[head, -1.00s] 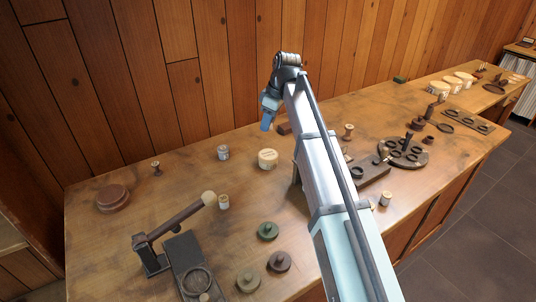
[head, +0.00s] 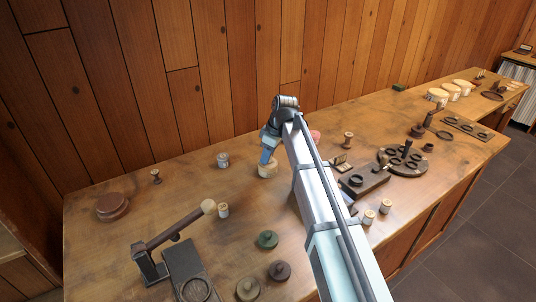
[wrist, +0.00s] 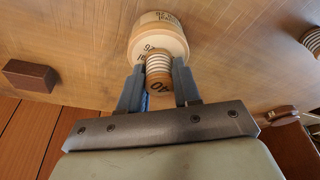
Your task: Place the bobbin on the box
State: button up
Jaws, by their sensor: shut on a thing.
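The box (wrist: 158,36) is a round cream container with dark lettering, right beyond the bobbin in the wrist view. In the head view, my gripper (head: 266,158) is over the box (head: 267,171), which stands on the table, and its fingers cover part of it. The bobbin is hidden there. I cannot tell whether the bobbin touches the box top.
On the table (head: 190,225), a white bobbin (head: 223,161) and another small bobbin (head: 223,210) stand left of the box. A lever press (head: 170,250) is at front left. A dark round stand (head: 403,161) is at right. A brown block (wrist: 30,75) shows in the wrist view.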

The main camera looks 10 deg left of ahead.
jog(key=shift+f, duration=0.15)
jog(key=o, duration=1)
jog(key=v, duration=1.2)
